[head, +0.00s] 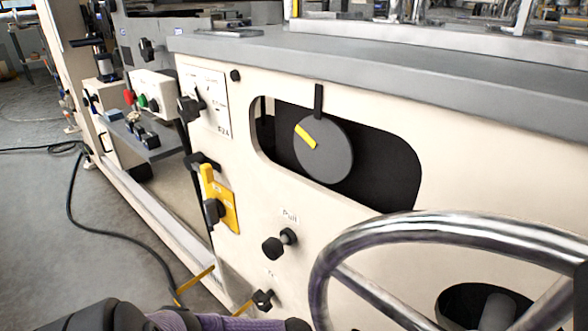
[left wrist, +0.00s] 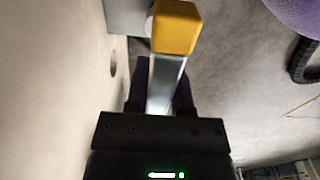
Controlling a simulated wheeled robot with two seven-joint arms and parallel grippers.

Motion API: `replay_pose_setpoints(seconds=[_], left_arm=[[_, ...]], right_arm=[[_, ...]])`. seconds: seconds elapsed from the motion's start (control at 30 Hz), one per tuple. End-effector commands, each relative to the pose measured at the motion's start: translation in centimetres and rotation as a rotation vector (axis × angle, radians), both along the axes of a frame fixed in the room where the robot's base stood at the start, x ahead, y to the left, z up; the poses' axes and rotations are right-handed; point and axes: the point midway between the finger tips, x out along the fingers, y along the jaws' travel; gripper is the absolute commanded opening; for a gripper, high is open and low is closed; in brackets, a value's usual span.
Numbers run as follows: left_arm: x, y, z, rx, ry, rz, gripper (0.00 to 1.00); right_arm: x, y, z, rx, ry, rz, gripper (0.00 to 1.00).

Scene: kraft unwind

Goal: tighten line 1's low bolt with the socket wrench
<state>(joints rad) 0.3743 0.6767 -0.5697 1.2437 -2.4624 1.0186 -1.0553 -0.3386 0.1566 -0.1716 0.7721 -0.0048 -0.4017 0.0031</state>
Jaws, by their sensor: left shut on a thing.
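In the left wrist view my left gripper (left wrist: 163,98) is shut on a flat metal bar with a yellow block-shaped end, which I take to be the socket wrench (left wrist: 175,30). The dark fingers sit on both sides of the bar. The yellow end points away from the gripper, beside a pale panel (left wrist: 55,90). In the head view part of my left arm shows at the bottom edge, but its gripper cannot be made out. I cannot pick out the low bolt for certain in either view. My right gripper is not in view.
The cream machine front (head: 370,240) carries a "Pull" knob (head: 273,248), a lower black knob (head: 262,299) and a yellow plate (head: 226,205). A chrome handwheel (head: 425,222) stands out at the right. A black cable (head: 100,225) lies on the floor at the left.

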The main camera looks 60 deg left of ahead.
Motion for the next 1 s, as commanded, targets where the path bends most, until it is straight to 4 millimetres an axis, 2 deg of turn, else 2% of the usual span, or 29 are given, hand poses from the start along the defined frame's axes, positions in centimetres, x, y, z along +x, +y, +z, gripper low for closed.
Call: replay_pose_setpoints(seconds=[1.0], left_arm=[[-0.01,0.02,-0.70,0.000,-0.001,0.000,0.00]], right_arm=[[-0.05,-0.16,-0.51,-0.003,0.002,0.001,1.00]])
